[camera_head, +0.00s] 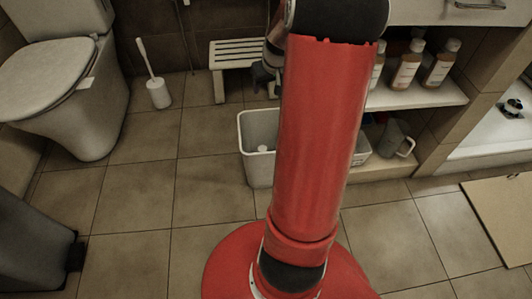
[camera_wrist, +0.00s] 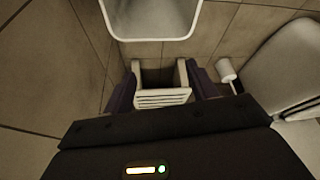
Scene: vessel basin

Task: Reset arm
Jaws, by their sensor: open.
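My gripper (camera_wrist: 161,68) is open, with its two dark fingers apart and nothing held between them. In the head view it shows only partly as a dark shape (camera_head: 263,76) beside the white slatted stool (camera_head: 240,47), mostly hidden behind my red arm. The arm rises through the middle of that view. In the wrist view the stool (camera_wrist: 162,98) shows between and beyond the fingers; contact cannot be told.
A white basin (camera_head: 243,150) stands on the floor, partly behind my arm, with a small white thing inside. A toilet (camera_head: 75,75) and brush (camera_head: 158,92) are left. Bottles (camera_head: 407,68) and a grey jug (camera_head: 396,140) are on shelves right.

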